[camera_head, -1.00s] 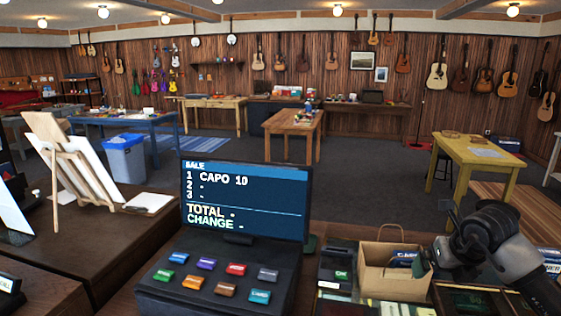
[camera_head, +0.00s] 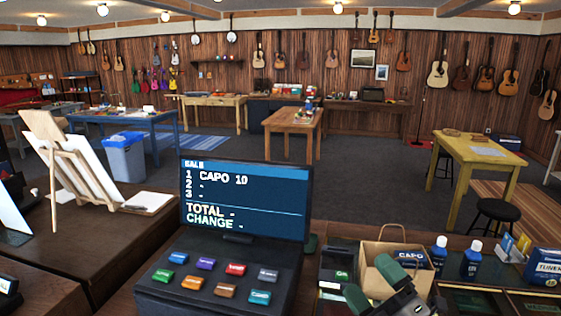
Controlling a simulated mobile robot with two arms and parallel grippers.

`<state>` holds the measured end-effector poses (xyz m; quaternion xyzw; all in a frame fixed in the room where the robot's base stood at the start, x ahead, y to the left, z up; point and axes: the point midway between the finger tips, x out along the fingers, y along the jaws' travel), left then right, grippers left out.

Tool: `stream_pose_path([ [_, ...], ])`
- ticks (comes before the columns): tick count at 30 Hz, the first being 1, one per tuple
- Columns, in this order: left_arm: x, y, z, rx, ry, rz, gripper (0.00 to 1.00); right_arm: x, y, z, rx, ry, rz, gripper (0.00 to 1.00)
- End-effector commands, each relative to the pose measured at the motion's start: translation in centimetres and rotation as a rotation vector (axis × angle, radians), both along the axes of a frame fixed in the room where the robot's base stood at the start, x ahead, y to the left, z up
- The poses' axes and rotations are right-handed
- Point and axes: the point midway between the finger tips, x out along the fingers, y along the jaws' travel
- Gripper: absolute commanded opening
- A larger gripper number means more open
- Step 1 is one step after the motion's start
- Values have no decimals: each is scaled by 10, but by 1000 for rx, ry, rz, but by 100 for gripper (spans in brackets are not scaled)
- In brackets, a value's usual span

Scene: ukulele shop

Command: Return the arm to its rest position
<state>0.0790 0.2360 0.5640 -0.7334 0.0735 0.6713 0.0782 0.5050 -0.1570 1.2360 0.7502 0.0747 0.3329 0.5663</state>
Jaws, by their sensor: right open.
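My right gripper (camera_head: 374,283) is at the bottom right of the head view, in front of and over the near side of the paper bag. Its two green-tipped fingers are apart with nothing seen between them. The brown paper bag (camera_head: 372,256) stands upright on the counter, with a blue box (camera_head: 413,256) showing at its top right. My left gripper is not in view.
A register (camera_head: 225,262) with a screen reading CAPO 10 stands left of the bag. Blue bottles (camera_head: 471,259) and a blue tuner box (camera_head: 546,264) stand right of it. An easel (camera_head: 60,165) stands at the left. Open floor lies beyond the counter.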

Motion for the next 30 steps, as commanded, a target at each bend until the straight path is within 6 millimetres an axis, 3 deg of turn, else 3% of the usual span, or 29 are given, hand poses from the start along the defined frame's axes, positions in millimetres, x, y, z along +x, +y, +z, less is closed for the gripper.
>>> stream_pose_path([
  [4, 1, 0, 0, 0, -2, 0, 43, -13, -41, -35, 351, 246, -232, 100],
  [7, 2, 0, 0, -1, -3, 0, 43, -30, -65, -75, 540, 462, -393, 100],
  [12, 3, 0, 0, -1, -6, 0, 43, -84, -85, -155, 764, 894, -640, 100],
  [18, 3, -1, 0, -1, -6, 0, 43, -156, -77, -215, 859, 1320, -809, 100],
  [22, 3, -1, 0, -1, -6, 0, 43, -199, -66, -236, 875, 1543, -867, 100],
  [28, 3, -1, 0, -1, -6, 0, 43, -260, -48, -251, 857, 1849, -919, 100],
  [30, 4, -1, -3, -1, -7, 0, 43, -249, -49, -274, 851, 1838, -924, 100],
])
